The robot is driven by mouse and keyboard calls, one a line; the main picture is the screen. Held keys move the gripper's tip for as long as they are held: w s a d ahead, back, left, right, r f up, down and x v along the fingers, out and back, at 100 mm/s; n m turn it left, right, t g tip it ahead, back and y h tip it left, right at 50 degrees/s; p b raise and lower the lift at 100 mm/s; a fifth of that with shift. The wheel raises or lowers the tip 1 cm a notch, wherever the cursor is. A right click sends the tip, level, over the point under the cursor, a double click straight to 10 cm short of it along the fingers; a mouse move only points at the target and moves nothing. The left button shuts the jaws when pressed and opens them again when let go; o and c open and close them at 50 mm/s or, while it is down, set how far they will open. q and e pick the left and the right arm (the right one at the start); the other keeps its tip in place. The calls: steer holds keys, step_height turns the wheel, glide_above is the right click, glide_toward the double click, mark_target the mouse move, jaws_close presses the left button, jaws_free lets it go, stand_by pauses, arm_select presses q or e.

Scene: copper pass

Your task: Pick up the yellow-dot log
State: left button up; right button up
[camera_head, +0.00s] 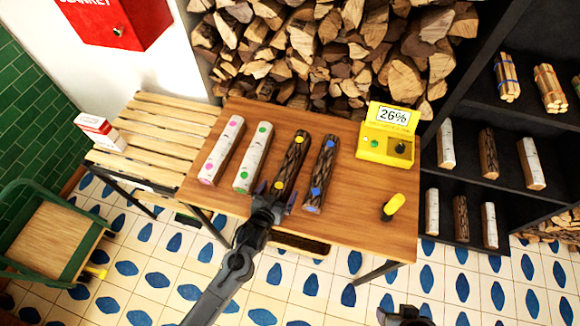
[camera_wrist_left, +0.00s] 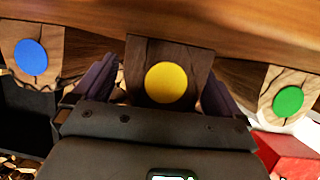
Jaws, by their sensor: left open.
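The yellow-dot log (camera_head: 295,160) has dark rough bark and yellow dots. It lies on the wooden table (camera_head: 390,235), its near end toward my left gripper (camera_head: 272,205). In the left wrist view the yellow-dot log's end (camera_wrist_left: 150,52) faces the camera between the two fingers of my left gripper (camera_wrist_left: 155,88). The fingers are spread, one on each side, with gaps to the log. A dark part of mine, perhaps the right gripper (camera_head: 404,315), shows at the bottom edge; its fingers are not clear.
A blue-dot log (camera_head: 322,170) lies close to the right, a green-dot log (camera_head: 254,155) to the left, a pink-dot log (camera_head: 222,150) beyond it. A yellow meter (camera_head: 378,147) reads 26%. A yellow-handled tool (camera_head: 395,204) lies at the table's right. Shelves (camera_head: 500,185) stand right.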

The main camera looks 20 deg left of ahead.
arm_select(q)
steer(key=shift+w+f, duration=0.25)
steer(key=shift+w, duration=0.25)
steer(key=shift+c, duration=0.4)
steer(key=c, duration=1.7)
steer(key=shift+r, duration=0.2)
